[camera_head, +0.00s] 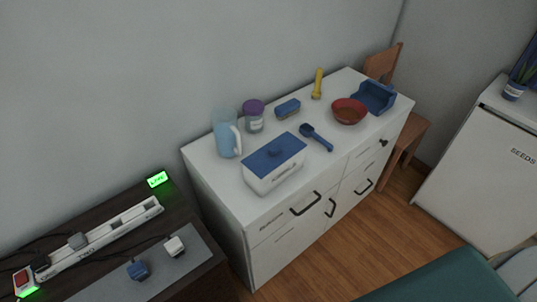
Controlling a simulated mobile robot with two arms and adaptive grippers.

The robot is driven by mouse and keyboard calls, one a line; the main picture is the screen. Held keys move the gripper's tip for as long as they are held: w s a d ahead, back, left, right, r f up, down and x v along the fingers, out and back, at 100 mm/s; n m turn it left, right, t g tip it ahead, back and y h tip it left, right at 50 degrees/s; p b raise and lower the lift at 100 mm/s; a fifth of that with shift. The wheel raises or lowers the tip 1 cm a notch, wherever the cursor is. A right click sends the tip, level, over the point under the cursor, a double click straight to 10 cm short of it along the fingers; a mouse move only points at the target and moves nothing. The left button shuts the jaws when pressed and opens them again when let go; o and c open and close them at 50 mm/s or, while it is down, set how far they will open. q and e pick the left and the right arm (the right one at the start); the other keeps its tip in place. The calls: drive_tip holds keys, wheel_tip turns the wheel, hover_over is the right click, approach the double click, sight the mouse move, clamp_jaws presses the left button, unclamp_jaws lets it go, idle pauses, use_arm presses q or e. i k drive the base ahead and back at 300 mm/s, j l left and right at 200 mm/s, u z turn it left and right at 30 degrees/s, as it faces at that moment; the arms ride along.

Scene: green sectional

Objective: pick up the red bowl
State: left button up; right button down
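The red bowl (348,112) sits upright on top of the white cabinet (216,172), toward its right end. Its rim is red and its inside looks brownish. A blue open holder (374,97) stands close behind it to the right. Neither of my grippers shows in the head view, so I cannot see whether they hold anything.
A blue pitcher (227,134), purple-lidded jar (254,116), blue-lidded box (274,164), blue scoop (317,138), blue brush-like block (288,109) and yellow flashlight (317,84) share the cabinet top. A wooden chair (384,64) stands behind its right end. Wood floor (345,250) lies in front.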

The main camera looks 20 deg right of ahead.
sight(347, 112)
drive_tip(key=z, duration=1.25)
drive_tip(key=u, duration=0.2)
drive_tip(key=i+l+u, duration=0.15)
drive_tip(key=u, duration=0.15)
drive_tip(key=i+l+u, duration=0.1)
drive_tip(key=l+u, duration=0.15)
drive_tip(key=l, duration=0.15)
drive_tip(key=l+u, duration=0.3)
drive_tip(key=i, duration=0.05)
